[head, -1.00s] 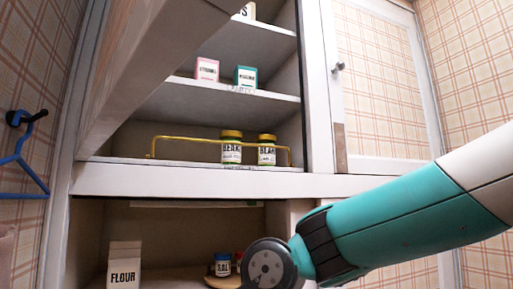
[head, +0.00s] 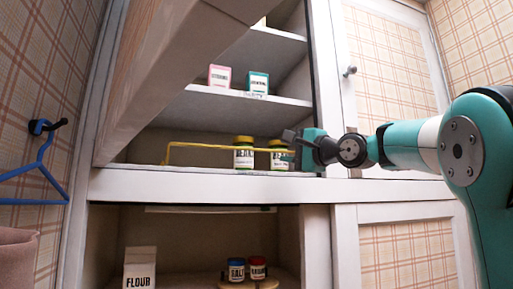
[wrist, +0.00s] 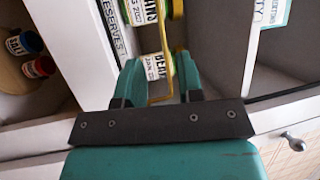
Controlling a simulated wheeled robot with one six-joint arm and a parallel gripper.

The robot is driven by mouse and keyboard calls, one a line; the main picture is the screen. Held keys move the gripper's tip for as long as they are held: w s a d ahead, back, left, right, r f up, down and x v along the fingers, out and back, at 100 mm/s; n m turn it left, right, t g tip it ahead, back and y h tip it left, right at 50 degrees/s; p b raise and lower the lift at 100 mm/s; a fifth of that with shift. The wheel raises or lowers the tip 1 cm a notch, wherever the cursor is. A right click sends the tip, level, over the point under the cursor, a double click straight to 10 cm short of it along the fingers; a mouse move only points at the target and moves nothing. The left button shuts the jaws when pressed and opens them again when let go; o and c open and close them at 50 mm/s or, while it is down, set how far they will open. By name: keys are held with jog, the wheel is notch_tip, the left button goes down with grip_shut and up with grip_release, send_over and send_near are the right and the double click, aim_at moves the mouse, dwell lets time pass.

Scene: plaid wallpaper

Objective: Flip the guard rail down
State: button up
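The guard rail (head: 205,147) is a thin yellow bar standing raised along the front edge of the middle shelf, in front of two jars. My gripper (head: 291,141) is at the rail's right end in the head view. In the wrist view, my gripper (wrist: 158,82) has its two teal fingers apart, with the bent end of the yellow rail (wrist: 153,90) between them. I see a gap beside the thin bar, so the fingers are not closed on it. The rail's right end is partly hidden by the gripper in the head view.
Two yellow-lidded jars, one a bean jar (head: 243,158), stand close behind the rail. A slanted raised door (head: 165,75) hangs over the left side. The cabinet frame (head: 325,100) is just right of the gripper. Flour (head: 140,270) and small jars (head: 236,272) sit below.

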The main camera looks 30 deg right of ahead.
aim_at(256, 150)
jog(key=p+x, duration=0.4)
jog(key=x, duration=0.8)
jog(key=shift+w+r, duration=0.1)
jog(key=shift+w, duration=0.2)
grip_shut()
